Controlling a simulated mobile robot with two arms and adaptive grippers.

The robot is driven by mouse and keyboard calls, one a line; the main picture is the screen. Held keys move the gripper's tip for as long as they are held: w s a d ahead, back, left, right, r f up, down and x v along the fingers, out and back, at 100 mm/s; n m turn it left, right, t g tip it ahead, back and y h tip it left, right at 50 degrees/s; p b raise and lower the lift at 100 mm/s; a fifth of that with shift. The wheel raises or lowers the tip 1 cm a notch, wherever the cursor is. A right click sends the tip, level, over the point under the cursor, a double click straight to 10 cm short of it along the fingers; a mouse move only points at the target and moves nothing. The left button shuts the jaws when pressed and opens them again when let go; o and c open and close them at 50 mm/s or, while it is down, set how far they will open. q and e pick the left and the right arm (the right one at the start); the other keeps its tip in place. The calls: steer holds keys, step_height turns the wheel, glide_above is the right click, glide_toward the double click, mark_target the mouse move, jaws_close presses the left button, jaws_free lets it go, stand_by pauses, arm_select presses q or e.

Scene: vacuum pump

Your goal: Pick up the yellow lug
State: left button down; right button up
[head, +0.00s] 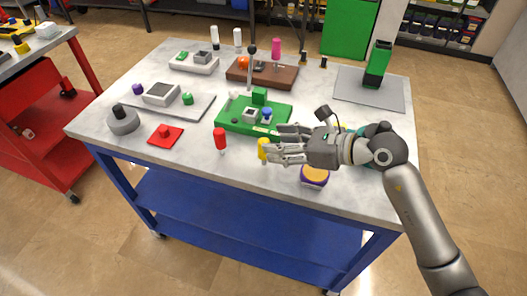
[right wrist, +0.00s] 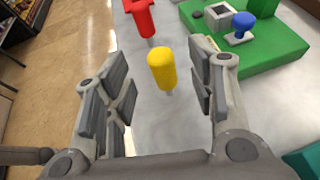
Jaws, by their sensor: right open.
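The yellow lug (head: 263,148) stands upright near the front edge of the table, right of a red lug (head: 220,139). In the right wrist view the yellow lug (right wrist: 162,68) shows between my open fingers, with clear space on both sides. My right gripper (head: 281,143) is open and empty, reaching in from the right with its fingers beside the lug. In the right wrist view the right gripper (right wrist: 160,105) touches nothing that I can see. The lug's base is partly hidden. My left gripper is in neither view.
A green fixture (head: 240,128) with a blue knob (right wrist: 243,22) stands just behind the lug. A purple and yellow round part (head: 314,176) sits below my right gripper. A flat red part (head: 166,136) lies farther left. The table's front edge (head: 200,165) is close.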

mark_target(264, 141)
steer(key=p+x, duration=0.1)
steer(key=x, duration=0.3)
steer(key=shift+w+a+p, duration=0.15)
steer(key=shift+a+p, duration=0.15)
steer(key=shift+p, duration=0.1)
steer(key=shift+w+a+f, duration=0.15)
steer(key=shift+a, duration=0.05)
steer(key=c, duration=1.1)
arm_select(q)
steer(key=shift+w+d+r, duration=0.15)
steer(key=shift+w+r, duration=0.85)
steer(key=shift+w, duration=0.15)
arm_select(e)
jaws_close()
